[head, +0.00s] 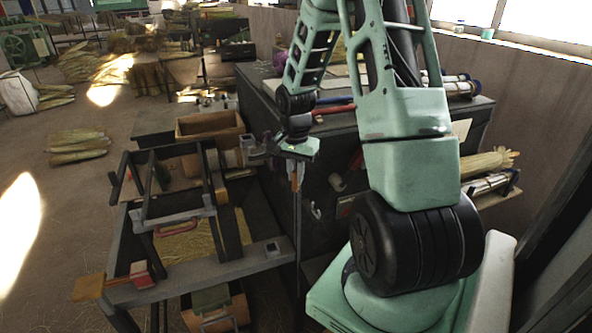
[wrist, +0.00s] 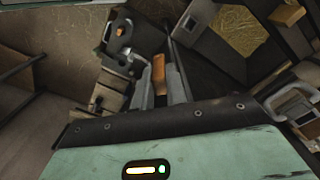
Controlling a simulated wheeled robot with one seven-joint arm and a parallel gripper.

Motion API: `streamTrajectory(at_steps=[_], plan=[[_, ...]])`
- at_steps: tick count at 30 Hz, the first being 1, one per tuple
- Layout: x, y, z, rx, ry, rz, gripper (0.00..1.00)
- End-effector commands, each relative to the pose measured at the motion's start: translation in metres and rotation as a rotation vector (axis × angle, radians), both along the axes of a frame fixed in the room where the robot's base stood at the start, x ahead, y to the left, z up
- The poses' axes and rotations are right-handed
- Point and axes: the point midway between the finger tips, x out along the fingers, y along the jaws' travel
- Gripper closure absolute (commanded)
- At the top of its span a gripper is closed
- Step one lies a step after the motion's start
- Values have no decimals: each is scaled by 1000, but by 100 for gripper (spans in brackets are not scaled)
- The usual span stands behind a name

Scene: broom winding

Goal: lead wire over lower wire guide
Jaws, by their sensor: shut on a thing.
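My gripper (head: 295,172) is at the end of my arm, in front of the dark cabinet's side and right of the grey frame bench. It is shut on an orange-brown wooden handle (head: 295,184). A long thin dark rod hangs almost upright below the handle. In the wrist view, the handle (wrist: 158,72) sits between the two fingers. Small metal hook-like fittings (head: 315,210) on the cabinet side may be wire guides, right of and below my gripper. I cannot tell which is the lower guide. The wire itself is too thin to make out.
The dark cabinet (head: 262,96) stands close behind my gripper. The grey frame bench (head: 215,268) with a red-handled clamp and straw is at the left. A wooden box (head: 210,125) sits behind it. Straw bundles (head: 78,146) lie on the floor, with open room at far left.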

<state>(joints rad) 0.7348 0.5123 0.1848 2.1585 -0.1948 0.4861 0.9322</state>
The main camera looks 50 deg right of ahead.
Motion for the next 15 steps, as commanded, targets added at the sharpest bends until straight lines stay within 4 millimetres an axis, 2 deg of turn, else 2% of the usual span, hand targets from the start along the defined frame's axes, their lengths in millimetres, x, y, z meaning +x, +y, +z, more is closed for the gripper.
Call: streamTrajectory(at_steps=[1, 15], plan=[[0, 0, -12, 1, 1, 0, 99], [0, 0, -75, 0, 0, 0, 99]])
